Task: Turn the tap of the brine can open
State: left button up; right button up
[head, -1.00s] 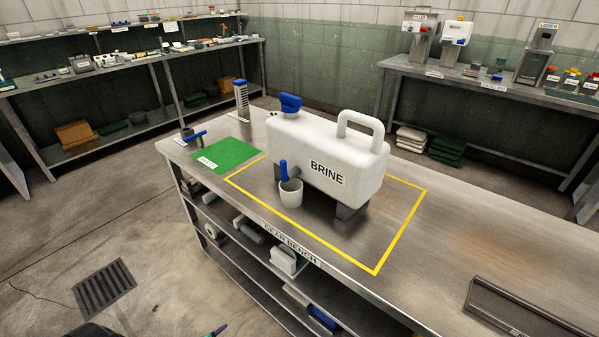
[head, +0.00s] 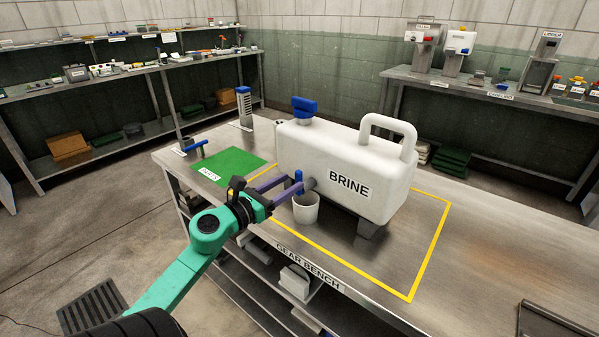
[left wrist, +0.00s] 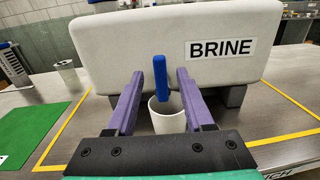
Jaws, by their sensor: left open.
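The white brine can (head: 345,165) stands on its feet on the bench, inside a yellow outline; it also shows in the left wrist view (left wrist: 130,52). Its blue tap handle (head: 298,180) stands upright at the front, above a white cup (head: 306,208). In the left wrist view the blue tap handle (left wrist: 160,78) appears between my two purple fingers, with a gap on each side, and the white cup (left wrist: 167,115) is below it. My left gripper (head: 284,188) is open in front of the tap. My right gripper is not in view.
A green mat (head: 228,169) and a small cup with a blue handle (head: 190,147) lie left of the can. A grey column with a blue top (head: 244,106) stands behind them. A metal tray (head: 555,322) is at the bench's right.

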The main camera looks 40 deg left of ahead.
aim_at(297, 178)
pick_arm(q)
jog(key=w, duration=0.3)
jog(key=shift+w+d+r, duration=0.1)
jog(key=shift+w+r, duration=0.05)
jog(key=shift+w, duration=0.65)
grip_shut()
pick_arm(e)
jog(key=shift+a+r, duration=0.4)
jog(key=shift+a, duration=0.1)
